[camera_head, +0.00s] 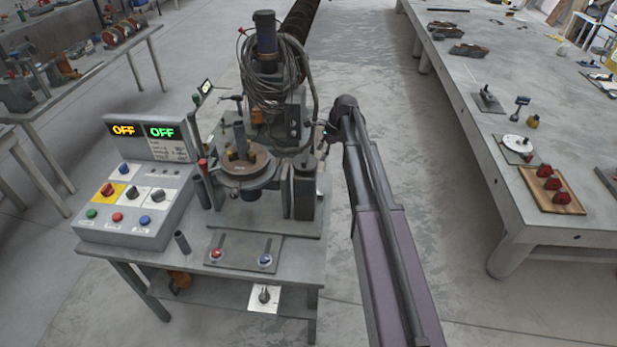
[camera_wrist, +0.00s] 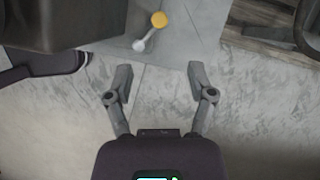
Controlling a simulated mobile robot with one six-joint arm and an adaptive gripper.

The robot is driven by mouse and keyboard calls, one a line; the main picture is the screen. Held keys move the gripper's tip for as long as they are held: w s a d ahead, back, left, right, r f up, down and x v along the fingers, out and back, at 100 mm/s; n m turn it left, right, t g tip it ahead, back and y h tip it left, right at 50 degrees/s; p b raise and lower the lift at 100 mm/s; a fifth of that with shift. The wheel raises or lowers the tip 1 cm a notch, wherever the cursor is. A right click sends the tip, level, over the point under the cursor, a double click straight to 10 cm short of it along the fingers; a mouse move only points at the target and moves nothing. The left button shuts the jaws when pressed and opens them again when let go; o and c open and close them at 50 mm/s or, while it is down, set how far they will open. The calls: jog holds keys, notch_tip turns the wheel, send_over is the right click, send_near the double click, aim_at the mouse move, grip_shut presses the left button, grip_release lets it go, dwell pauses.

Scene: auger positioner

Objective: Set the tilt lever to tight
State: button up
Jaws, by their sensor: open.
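In the wrist view my gripper (camera_wrist: 158,78) is open, with its two fingers spread and nothing between them. A small lever (camera_wrist: 149,33) with a yellow knob and a pale round end lies ahead of the fingertips, apart from them, by a grey metal plate. I cannot tell for sure that this is the tilt lever, and its tight mark does not show. In the head view the auger positioner (camera_head: 247,165) stands on a grey bench, with my arm reaching along its right side. The fingers are too small to make out there.
A control box (camera_head: 137,205) with two "OFF" displays stands left on the bench. A plate with a red-knobbed slider (camera_head: 215,254) and a blue-knobbed slider (camera_head: 265,260) is at the front. A long table (camera_head: 490,150) runs along the right, with open floor between.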

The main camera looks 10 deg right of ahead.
jog(key=shift+f, duration=0.1)
dwell(0.3)
jog(key=b+x, duration=1.2)
jog(key=x, duration=0.1)
jog(key=shift+f+b, duration=0.25)
jog(key=shift+b, duration=0.15)
dwell(0.3)
dwell(0.4)
grip_shut()
